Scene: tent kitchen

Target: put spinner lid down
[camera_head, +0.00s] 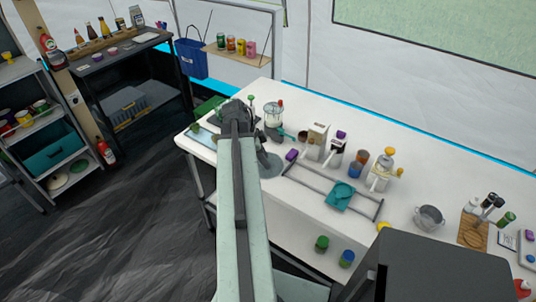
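My arm reaches from the bottom of the picture up to the white table, and my dark gripper (238,106) is at its far end. The gripper is small and seen from behind, so its fingers and anything between them are hidden. I cannot clearly make out the spinner lid. A clear container with a red knob (273,116) stands just right of the gripper and may be the spinner. A grey round disc (271,165) shows beside my arm, partly hidden by it; I cannot tell what it is.
The white table (305,213) holds several cartons, cups and a teal board (341,196) inside a low grey frame. A metal bucket (429,218) and a wooden block with utensils (473,231) stand at the right. Bare table shows behind the cartons and around the bucket.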

